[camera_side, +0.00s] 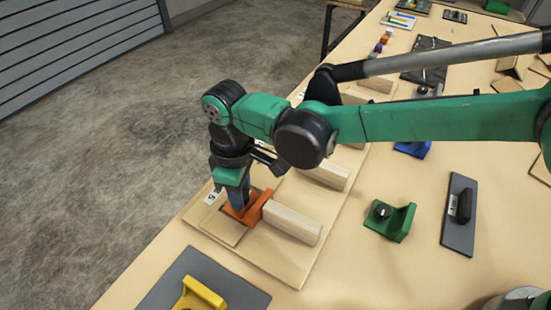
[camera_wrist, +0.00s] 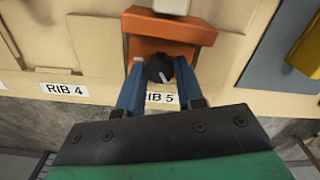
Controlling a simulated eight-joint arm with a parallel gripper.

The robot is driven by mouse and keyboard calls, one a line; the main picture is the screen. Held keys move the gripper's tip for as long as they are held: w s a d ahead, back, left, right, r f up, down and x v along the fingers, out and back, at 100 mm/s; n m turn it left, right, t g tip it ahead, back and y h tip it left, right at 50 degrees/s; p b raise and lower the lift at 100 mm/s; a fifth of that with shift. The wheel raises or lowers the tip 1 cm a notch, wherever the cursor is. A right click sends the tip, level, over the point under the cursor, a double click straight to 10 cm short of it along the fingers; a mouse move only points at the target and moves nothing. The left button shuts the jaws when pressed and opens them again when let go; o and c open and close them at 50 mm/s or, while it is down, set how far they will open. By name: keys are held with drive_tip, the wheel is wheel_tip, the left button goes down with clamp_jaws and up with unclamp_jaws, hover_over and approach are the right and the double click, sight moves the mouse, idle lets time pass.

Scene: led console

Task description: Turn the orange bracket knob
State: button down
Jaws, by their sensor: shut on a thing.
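The orange bracket (camera_side: 254,207) sits on the wooden board at the near end, against a pale wooden block. In the wrist view the orange bracket (camera_wrist: 170,27) is at the top centre, and its dark round knob (camera_wrist: 160,68) with a light pointer line lies between my fingers. My gripper (camera_wrist: 160,80) points down at the bracket, with its blue fingers on either side of the knob, shut on it. In the side view my gripper (camera_side: 238,198) hides the knob.
A label "RIB 5" (camera_wrist: 160,98) lies just below the knob, and "RIB 4" (camera_wrist: 65,90) is to the left. Pale wooden blocks (camera_side: 292,222) stand along the board. A green bracket (camera_side: 397,224), a yellow bracket (camera_side: 203,292) on a grey plate and a grey plate (camera_side: 459,215) are nearby.

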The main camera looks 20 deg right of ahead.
drive_tip(key=m, duration=0.6)
drive_tip(key=shift+m, duration=0.3)
drive_tip(key=m, duration=1.2)
drive_tip(key=shift+m, duration=0.3)
drive_tip(key=m, duration=0.5)
drive_tip(key=shift+m, duration=0.3)
drive_tip(key=c, duration=0.8)
unclamp_jaws()
